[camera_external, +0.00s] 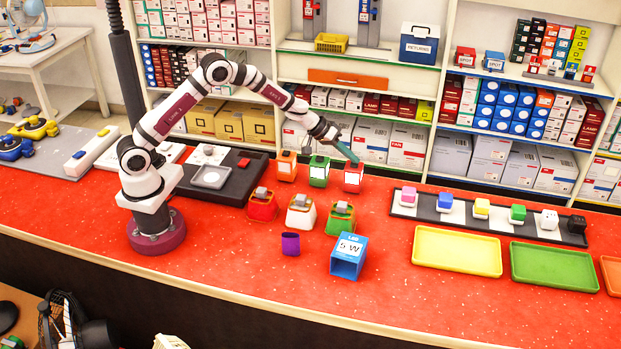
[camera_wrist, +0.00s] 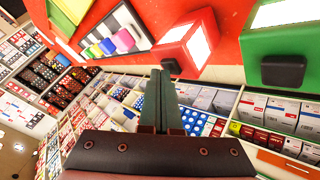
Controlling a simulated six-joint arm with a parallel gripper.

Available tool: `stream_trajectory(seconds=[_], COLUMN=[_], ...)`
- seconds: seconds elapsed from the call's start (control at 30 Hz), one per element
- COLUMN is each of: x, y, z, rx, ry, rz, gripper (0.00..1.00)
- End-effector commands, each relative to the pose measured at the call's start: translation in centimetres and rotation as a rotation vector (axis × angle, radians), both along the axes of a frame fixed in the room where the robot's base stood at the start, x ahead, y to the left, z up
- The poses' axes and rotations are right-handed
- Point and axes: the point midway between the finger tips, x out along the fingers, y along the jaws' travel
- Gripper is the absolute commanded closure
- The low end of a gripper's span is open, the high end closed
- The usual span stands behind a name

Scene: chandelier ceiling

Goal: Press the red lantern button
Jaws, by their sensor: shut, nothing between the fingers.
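A red lantern (camera_external: 353,179) with a white front panel stands at the right end of a back row, beside a green lantern (camera_external: 319,174) and an orange one (camera_external: 286,168). In the wrist view the red lantern (camera_wrist: 188,42) shows a dark button (camera_wrist: 171,66) on its top; the green lantern (camera_wrist: 287,42) has a similar one. My gripper (camera_external: 354,160) is shut and empty, tilted down to the red lantern's top. In the wrist view its fingertips (camera_wrist: 160,72) are right beside the dark button; I cannot tell whether they touch it.
Red (camera_external: 262,209), white (camera_external: 300,217) and green (camera_external: 340,220) grey-topped items stand in front of the lanterns. A purple cup (camera_external: 290,243) and blue box (camera_external: 348,259) are nearer. A strip of coloured blocks (camera_external: 470,220) and trays lie right. Shelves stand behind.

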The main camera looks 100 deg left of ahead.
Motion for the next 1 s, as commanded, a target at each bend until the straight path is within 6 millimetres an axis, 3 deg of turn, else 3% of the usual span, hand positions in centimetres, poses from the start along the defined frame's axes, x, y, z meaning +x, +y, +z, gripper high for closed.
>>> stream_trajectory(seconds=[0.53, 1.0], x=[0.0, 0.0], y=[0.0, 0.0], z=[1.6, 7.3], rx=[0.001, 0.001], ry=[0.000, 0.000], rz=[-0.001, 0.000], gripper=[1.00, 1.00])
